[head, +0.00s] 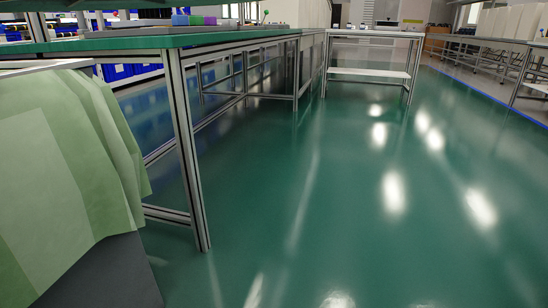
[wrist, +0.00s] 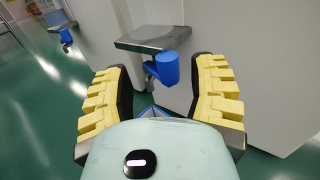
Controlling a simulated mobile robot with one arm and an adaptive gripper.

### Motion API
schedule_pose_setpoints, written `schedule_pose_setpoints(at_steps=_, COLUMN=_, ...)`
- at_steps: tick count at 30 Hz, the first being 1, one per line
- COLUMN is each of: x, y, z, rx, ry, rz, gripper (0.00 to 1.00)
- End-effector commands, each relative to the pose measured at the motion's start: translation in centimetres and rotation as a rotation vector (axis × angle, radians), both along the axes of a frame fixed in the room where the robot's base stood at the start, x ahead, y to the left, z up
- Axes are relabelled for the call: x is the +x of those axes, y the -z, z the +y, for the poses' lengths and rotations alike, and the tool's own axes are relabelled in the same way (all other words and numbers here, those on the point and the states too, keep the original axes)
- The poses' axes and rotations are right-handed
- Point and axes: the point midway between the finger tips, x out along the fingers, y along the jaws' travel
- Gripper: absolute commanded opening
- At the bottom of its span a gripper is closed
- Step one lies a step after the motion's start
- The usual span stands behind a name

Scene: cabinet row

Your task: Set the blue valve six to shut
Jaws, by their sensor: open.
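In the wrist view, a blue valve (wrist: 167,69) hangs below a grey metal plate (wrist: 153,39) fixed to a pale cabinet front. Its blue part looks like a short upright block on a dark bracket. No number is readable, so I cannot tell whether it is valve six, nor its setting. My gripper (wrist: 160,82) has two yellow padded fingers spread wide, with nothing between them up close. The valve shows beyond the fingertips, between them and nearer the right finger; they look apart. The head view shows neither the valve nor my gripper.
A second blue valve (wrist: 66,37) sits under another plate further left in the wrist view. In the head view, a green-topped workbench (head: 150,43) with metal legs stands left, beside a green cloth (head: 70,170). The green floor (head: 330,200) is clear at centre and right.

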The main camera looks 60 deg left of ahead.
Motion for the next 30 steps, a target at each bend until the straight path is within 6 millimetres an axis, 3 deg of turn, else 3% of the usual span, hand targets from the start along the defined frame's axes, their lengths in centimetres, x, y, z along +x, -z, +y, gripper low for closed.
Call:
schedule_pose_setpoints(at_steps=18, x=-11.4, y=0.0, z=2.9, rx=0.000, ry=-0.004, rz=0.003, gripper=0.57)
schedule_pose_setpoints(at_steps=21, x=-10.7, y=-1.3, z=3.5, rx=-0.006, ry=-0.032, rz=0.047, gripper=0.57)
schedule_pose_setpoints(at_steps=30, x=-9.2, y=-2.4, z=4.7, rx=-0.036, ry=-0.100, rz=0.222, gripper=0.57)
